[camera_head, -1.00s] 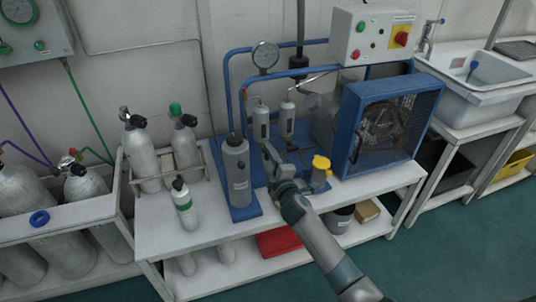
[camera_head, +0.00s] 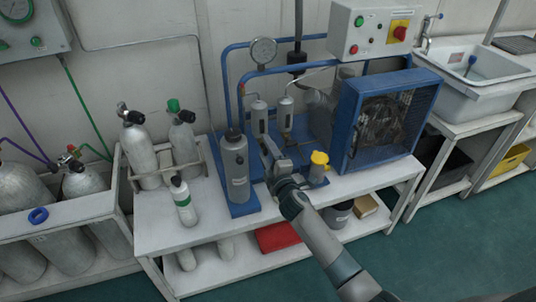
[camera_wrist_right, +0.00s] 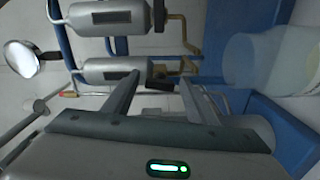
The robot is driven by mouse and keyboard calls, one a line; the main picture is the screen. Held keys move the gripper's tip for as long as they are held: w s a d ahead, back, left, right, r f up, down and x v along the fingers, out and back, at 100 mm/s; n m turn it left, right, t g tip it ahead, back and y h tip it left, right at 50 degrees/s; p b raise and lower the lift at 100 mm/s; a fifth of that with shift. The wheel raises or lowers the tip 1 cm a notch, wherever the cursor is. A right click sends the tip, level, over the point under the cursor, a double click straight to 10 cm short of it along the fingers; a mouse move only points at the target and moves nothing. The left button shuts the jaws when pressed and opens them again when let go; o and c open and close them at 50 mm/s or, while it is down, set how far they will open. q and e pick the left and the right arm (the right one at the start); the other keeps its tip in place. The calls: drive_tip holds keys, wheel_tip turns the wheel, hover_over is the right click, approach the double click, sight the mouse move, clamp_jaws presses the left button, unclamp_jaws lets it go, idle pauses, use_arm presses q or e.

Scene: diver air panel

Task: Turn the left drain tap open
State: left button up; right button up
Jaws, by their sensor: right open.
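Two grey filter cylinders stand on the blue compressor frame, the left one (camera_head: 260,118) and the right one (camera_head: 286,113). In the wrist view the picture is turned sideways, and the left cylinder (camera_wrist_right: 112,70) appears below the right one (camera_wrist_right: 105,16). A brass fitting (camera_wrist_right: 187,66) shows at the left cylinder's bottom end, with a small dark piece (camera_wrist_right: 160,86) near it that may be the tap handle. My right gripper (camera_head: 267,146) is open, its fingertips (camera_wrist_right: 145,84) close to that bottom end. Contact cannot be told. My left gripper is out of view.
A tall grey cylinder (camera_head: 235,168) stands left of my right gripper, and a yellow-capped container (camera_head: 318,170) stands to its right. A blue caged fan unit (camera_head: 385,120) is further right. A pressure gauge (camera_head: 264,51) is above. A small bottle (camera_head: 184,205) stands on the bench.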

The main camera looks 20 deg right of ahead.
drive_tip(key=s, duration=1.7)
drive_tip(key=shift+s+d, duration=0.2)
drive_tip(key=shift+d, duration=0.1)
